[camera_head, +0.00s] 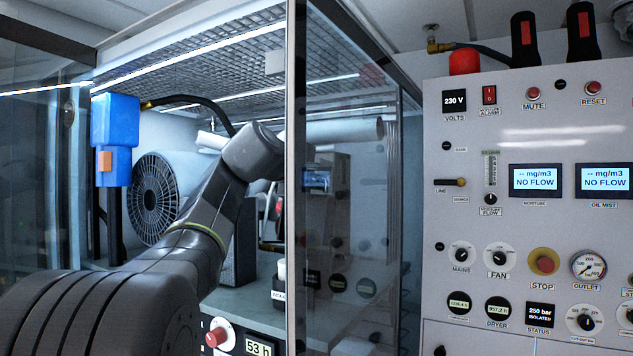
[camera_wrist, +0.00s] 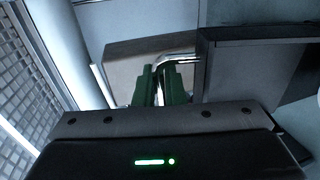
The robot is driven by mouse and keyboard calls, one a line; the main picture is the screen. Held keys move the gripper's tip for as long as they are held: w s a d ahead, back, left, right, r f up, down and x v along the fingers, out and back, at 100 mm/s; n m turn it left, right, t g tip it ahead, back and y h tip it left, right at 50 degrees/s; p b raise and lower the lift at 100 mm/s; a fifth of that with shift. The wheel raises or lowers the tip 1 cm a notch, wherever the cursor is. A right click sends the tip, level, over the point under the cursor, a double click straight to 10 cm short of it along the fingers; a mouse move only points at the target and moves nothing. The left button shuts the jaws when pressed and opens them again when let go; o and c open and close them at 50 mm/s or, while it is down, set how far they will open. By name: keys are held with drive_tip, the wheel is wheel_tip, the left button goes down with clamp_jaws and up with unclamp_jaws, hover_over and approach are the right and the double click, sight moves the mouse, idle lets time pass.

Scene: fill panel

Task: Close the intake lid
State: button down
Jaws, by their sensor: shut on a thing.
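My gripper (camera_wrist: 164,72) shows in the wrist view, with its two dark green fingers close together and shut on a thin silver handle (camera_wrist: 180,57). The handle lies in front of a flat grey-brown panel (camera_wrist: 133,73), which may be the intake lid. I cannot tell how far that panel stands open. In the head view my arm reaches into the glass-sided cabinet on the left; the gripper is hidden there behind my arm and the cabinet post. No lid can be made out clearly in the head view.
A dark box-like block (camera_wrist: 255,68) stands right of the fingers. A blue box (camera_head: 115,122) and a round black fan grille (camera_head: 155,198) are left of my arm. A cabinet post (camera_head: 296,150) stands close to its right. The control panel (camera_head: 540,130) fills the right.

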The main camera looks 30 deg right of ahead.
drive_tip(key=shift+f, duration=0.1)
drive_tip(key=b, duration=0.1)
drive_tip(key=a+b, duration=0.1)
drive_tip(key=b, duration=0.1)
drive_tip(key=shift+s+f+h, duration=0.2)
drive_tip(key=shift+s+h, duration=0.05)
drive_tip(key=shift+h, duration=0.05)
drive_tip(key=s+a+f+t+h+b, duration=0.2)
drive_tip(key=a+h+b, duration=0.2)
drive_tip(key=b, duration=1.3)
drive_tip(key=s+a+f+t+h+b, duration=0.3)
drive_tip(key=a+h+b, duration=0.2)
drive_tip(key=b, duration=1.2)
drive_tip(key=shift+s+a+h, duration=0.3)
drive_tip(key=shift+a, duration=0.6)
drive_tip(key=shift+s+a+b, duration=0.1)
drive_tip(key=shift+a+b, duration=0.05)
drive_tip(key=shift+b, duration=0.3)
